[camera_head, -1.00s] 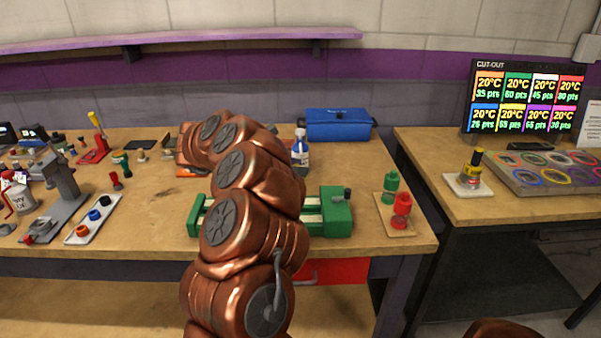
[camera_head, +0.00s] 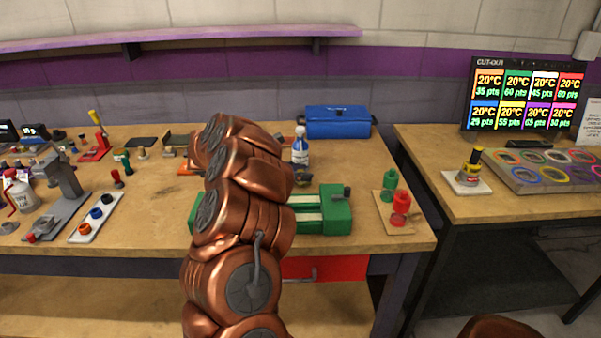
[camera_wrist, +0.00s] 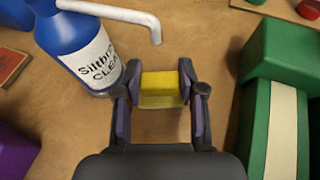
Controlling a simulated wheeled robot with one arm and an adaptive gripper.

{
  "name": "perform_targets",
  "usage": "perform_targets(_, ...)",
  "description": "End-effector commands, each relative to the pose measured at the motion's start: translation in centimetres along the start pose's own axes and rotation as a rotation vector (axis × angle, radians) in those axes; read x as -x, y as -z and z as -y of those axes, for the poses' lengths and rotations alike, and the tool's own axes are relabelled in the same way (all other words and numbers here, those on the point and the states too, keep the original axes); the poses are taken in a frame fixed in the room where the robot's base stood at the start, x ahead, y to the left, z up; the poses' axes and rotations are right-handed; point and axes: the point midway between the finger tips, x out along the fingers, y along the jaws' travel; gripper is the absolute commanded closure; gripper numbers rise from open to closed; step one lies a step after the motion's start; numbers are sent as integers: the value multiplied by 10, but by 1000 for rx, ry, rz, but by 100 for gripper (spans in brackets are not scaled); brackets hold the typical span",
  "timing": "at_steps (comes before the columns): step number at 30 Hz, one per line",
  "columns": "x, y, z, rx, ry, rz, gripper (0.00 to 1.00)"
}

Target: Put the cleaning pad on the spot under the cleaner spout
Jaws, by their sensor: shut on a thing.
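The yellow cleaning pad (camera_wrist: 160,84) is between the fingers of my gripper (camera_wrist: 160,92) in the wrist view. My gripper is shut on it. The blue cleaner bottle (camera_wrist: 85,45) with a white label stands upright to the left of the pad. Its white spout (camera_wrist: 125,14) reaches right and its tip shows just above the pad in the picture. I cannot tell the pad's height above the table. No marked spot shows under the spout. In the head view the bottle (camera_head: 300,152) stands behind the green vise, and my arm hides the pad.
The green vise (camera_head: 336,210) is close on the right of my gripper. A blue toolbox (camera_head: 338,122) stands behind the bottle. Green and red bottles (camera_head: 400,207) stand on a small board at right. Bare wooden tabletop (camera_head: 355,165) lies between them.

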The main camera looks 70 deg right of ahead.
Motion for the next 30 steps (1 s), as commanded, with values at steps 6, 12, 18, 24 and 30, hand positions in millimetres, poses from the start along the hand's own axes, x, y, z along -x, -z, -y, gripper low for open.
perform_targets(6, -1, 3, 0, 0, -1, 0, 93)
perform_targets(12, -1, 2, 0, 1, -1, 1, 45)
perform_targets(18, -1, 2, 0, 1, -1, 0, 35)
perform_targets(24, -1, 2, 0, 1, 0, 0, 35)
perform_targets(30, 5, 0, -1, 0, -2, -1, 35)
